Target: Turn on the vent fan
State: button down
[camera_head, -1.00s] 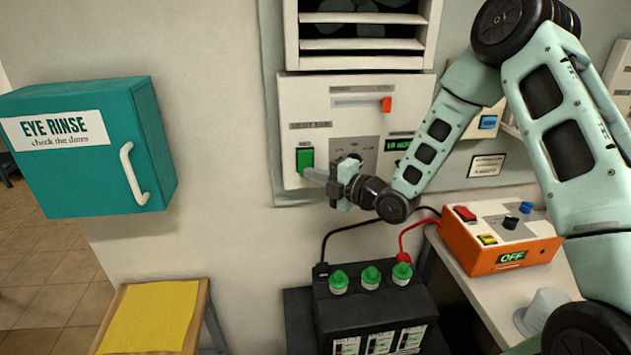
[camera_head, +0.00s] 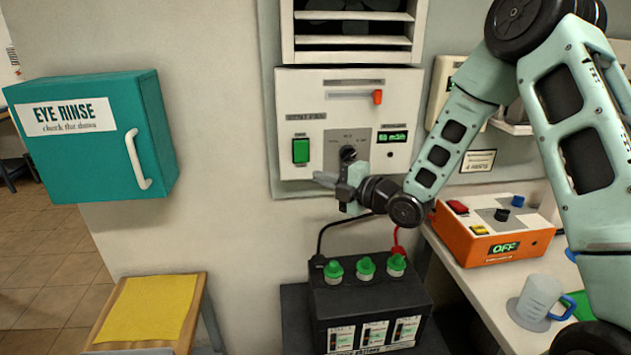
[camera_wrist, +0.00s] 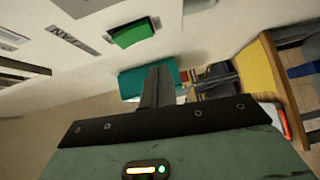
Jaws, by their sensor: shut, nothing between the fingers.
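The vent fan panel (camera_head: 300,85) is a white box on the wall below a louvred vent (camera_head: 353,42). In the wrist view the shut fingers (camera_wrist: 160,85) point past the green button (camera_wrist: 134,32). The vent's inside is dark.
A teal eye rinse cabinet (camera_head: 95,155) hangs at left. A black battery (camera_head: 365,300) with green caps stands below my gripper. An orange charger reading OFF (camera_head: 490,230) and a mug (camera_head: 540,298) are on the right bench. A yellow-topped stool (camera_head: 150,308) stands lower left.

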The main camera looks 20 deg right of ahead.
jog(key=b+v, duration=0.2)
jog(key=v, duration=0.4)
jog(key=shift+s+d+f, duration=0.15)
jog(key=shift+s+f, duration=0.1)
jog(key=shift+f, duration=0.2)
